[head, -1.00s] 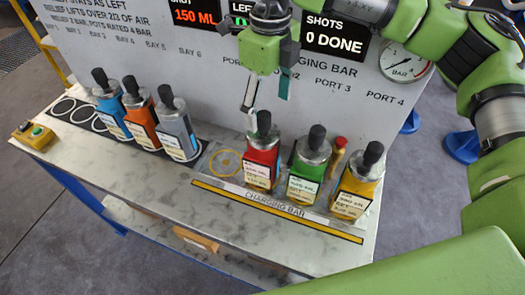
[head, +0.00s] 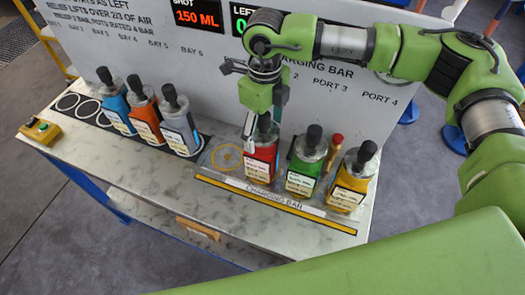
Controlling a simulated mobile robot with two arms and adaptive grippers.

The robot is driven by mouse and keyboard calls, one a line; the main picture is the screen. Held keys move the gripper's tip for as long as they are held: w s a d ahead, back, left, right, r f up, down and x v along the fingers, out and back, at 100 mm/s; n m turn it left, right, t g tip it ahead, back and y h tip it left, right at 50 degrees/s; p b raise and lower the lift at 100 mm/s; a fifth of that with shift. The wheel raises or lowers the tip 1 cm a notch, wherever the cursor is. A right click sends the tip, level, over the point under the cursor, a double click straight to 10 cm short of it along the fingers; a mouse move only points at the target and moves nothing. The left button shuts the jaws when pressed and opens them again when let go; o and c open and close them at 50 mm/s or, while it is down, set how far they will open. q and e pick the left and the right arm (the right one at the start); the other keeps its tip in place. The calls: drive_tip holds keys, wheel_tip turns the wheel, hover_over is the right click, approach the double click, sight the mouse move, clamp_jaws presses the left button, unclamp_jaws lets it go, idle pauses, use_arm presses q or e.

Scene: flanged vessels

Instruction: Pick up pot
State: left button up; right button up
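Several flanged pots with black tops stand on the bench. The red pot (head: 261,163), green pot (head: 303,175) and yellow pot (head: 349,184) stand upright along the charging bar. A blue pot (head: 116,110), an orange pot (head: 146,118) and a grey pot (head: 180,128) stand at the left. My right gripper (head: 263,120) points down at the red pot's black top. Its fingers are apart, one to each side of that top in this view; contact cannot be told. My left gripper is not in view.
A yellow-striped rail labelled charging bar (head: 275,206) runs in front of the right pots. A small red-capped item (head: 334,147) stands between the green and yellow pots. A panel with displays rises behind. A button box (head: 41,130) sits far left. The front bench top is clear.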

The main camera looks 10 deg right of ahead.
drive_tip(key=c, duration=1.9)
drive_tip(key=shift+r, duration=0.1)
drive_tip(key=shift+w, duration=0.1)
